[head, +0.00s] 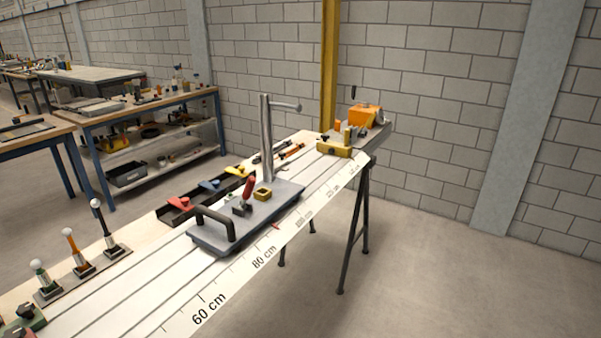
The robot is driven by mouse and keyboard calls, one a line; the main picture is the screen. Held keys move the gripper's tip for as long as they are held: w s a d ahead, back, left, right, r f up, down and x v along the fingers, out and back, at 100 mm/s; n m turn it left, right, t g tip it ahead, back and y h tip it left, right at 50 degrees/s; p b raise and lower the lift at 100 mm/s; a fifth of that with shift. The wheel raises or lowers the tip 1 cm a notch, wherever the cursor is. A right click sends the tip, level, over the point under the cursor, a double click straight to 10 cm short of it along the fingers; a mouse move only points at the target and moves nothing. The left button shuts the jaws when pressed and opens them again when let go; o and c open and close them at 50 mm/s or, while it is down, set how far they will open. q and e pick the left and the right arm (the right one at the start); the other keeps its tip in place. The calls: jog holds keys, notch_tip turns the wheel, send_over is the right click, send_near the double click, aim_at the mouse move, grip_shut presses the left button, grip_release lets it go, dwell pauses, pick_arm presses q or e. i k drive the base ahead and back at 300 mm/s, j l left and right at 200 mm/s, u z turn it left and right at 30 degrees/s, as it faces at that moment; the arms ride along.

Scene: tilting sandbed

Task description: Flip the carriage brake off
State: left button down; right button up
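A flat grey carriage (212,238) sits on the long pale rail bench beside the scale, near the 80 cm mark. A small lever with a red grip (249,186) stands up from its top, tilted a little to the right; it looks like the carriage brake. A black handle (215,218) arches over the carriage's near end. A tall grey post (267,135) with a side arm rises at its far side. A small yellow square block (263,194) sits right of the lever. Neither of my grippers is in view.
Three upright levers with white, orange and black parts (75,250) stand on a plate at the left. A dark tray (178,210) holds red, blue and yellow pieces behind the carriage. An orange device (363,115) and a yellow block (333,150) are at the far end.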

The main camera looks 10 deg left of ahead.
aim_at(250, 183)
jog(key=i+l, duration=0.25)
jog(key=i, duration=0.15)
jog(key=i+l, duration=0.25)
jog(key=i, duration=0.15)
